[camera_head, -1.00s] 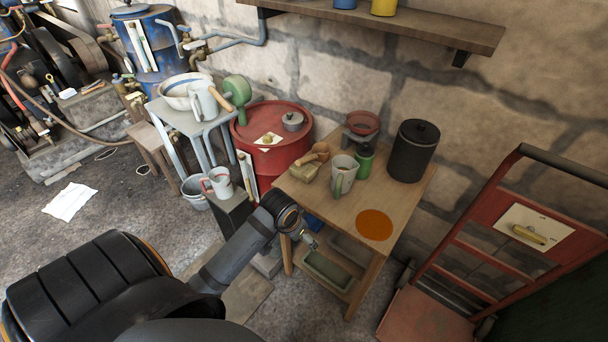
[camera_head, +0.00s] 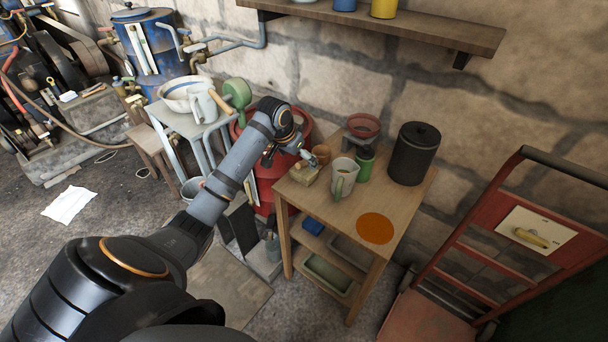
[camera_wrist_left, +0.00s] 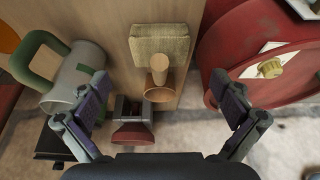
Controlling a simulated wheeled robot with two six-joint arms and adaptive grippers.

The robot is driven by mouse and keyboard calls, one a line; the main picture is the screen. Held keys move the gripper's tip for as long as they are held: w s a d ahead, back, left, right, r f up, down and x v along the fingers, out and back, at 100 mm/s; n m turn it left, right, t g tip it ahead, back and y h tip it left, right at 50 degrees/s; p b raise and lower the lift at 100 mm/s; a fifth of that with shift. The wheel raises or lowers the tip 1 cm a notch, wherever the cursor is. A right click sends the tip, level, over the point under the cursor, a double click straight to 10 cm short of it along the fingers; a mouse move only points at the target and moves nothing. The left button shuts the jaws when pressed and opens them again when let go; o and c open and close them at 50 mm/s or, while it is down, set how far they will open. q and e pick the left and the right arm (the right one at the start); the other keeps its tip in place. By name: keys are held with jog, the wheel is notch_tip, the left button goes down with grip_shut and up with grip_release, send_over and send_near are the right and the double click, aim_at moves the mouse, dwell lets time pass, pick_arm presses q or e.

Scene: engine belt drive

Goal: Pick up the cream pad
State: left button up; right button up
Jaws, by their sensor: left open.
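The cream pad (camera_head: 303,173) is a small tan block lying at the back left of the wooden table, beside a small brown wooden cup (camera_head: 321,152). In the left wrist view the pad (camera_wrist_left: 160,44) is at the top centre, with the cup (camera_wrist_left: 158,78) just below it. My left gripper (camera_head: 307,157) is above the pad in the head view, which is partly hidden by it. In the left wrist view the open gripper (camera_wrist_left: 163,100) has nothing between its fingertips, and the pad lies beyond them. My right gripper is not in view.
A grey-white mug (camera_head: 344,172), a green canister (camera_head: 364,164), a red bowl (camera_head: 362,126) on a stand and a black pot (camera_head: 414,152) crowd the table. A red drum (camera_wrist_left: 265,45) stands beside it. The orange disc (camera_head: 375,228) area is clear.

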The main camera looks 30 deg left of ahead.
aim_at(303, 169)
pick_arm(q)
jog(key=shift+x, duration=3.1)
jog(key=c, duration=1)
jog(key=shift+r+b, duration=0.1)
jog(key=shift+b, duration=0.2)
jog(key=shift+s+a, duration=0.1)
jog(key=shift+s, duration=0.1)
jog(key=s+p, duration=0.6)
jog(key=s, duration=1.1)
jog(key=shift+s+a, duration=0.25)
jog(key=shift+a, duration=0.2)
